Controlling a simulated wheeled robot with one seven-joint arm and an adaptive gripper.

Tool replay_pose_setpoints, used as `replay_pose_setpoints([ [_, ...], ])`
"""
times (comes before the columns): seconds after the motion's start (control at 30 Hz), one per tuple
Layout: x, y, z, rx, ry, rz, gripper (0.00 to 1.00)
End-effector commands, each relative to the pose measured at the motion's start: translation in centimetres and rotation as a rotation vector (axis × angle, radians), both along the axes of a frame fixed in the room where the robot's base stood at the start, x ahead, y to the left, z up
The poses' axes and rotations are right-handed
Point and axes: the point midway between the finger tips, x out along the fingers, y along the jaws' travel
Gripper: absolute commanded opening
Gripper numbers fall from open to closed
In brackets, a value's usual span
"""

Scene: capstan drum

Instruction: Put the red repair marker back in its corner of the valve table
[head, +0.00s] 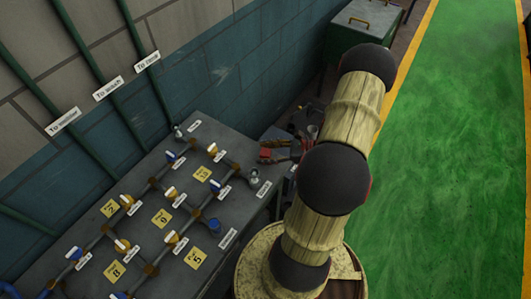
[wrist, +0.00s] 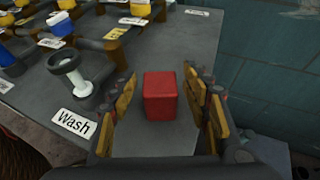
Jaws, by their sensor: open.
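The red repair marker (wrist: 160,95) is a small red block. In the wrist view it stands upright between the two fingers of my gripper (wrist: 170,102), with a visible gap on each side. My gripper is open around it and not closed on it. The grey top of the valve table (wrist: 205,35) shows behind and around the marker, near the table's corner by the "Wash" label (wrist: 73,122). In the head view the marker (head: 265,154) is a small red spot beside my gripper (head: 273,150), at the table's right end. My arm hides part of that area.
A white-and-grey pipe outlet (wrist: 73,75) stands on the table left of my gripper. Pipes, valves and yellow number cards (head: 162,218) cover much of the table. A blue-green wall (head: 225,80) runs behind. A green cabinet (head: 345,35) stands farther back, beside a green floor (head: 460,130).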

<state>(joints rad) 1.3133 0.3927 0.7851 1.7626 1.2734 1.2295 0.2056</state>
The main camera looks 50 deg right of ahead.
Motion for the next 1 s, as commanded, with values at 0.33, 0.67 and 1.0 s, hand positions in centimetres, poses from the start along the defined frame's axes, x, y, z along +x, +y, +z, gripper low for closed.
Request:
replay_pose_setpoints([
  [0.33,-4.3,-2.4,2.3,-0.002,0.000,-0.005,0.48],
  [0.67,-8.9,-4.7,4.4,-0.002,0.000,-0.002,0.48],
  [1.0,-9.8,-5.1,4.9,-0.002,0.000,0.004,0.48],
])
